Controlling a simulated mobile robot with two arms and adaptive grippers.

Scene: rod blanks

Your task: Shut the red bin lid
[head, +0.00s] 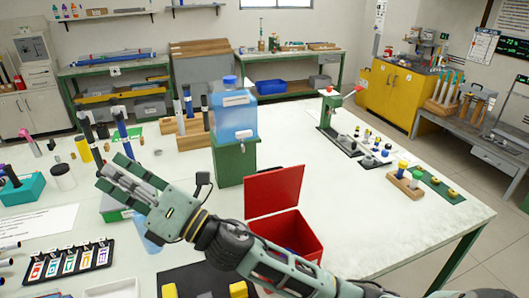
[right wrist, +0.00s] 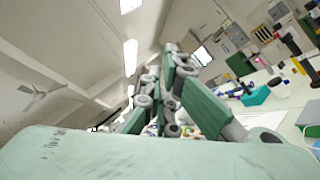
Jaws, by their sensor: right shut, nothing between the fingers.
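The red bin (head: 312,236) stands on the white table in the head view, right of the middle. Its red lid (head: 274,191) is open and stands upright at the bin's back edge. My right forearm passes across the bin's front and hides part of it. My right gripper (head: 112,172) is shut and empty, left of the bin, over the table. Its fingers also show in the right wrist view (right wrist: 170,95). The bin does not show in the right wrist view. My left gripper is in neither view.
A blue water container (head: 234,112) on a green stand (head: 235,163) is behind the lid. A black rack of coloured labels (head: 68,265) lies at the front left. A teal holder (head: 22,189) sits at the left.

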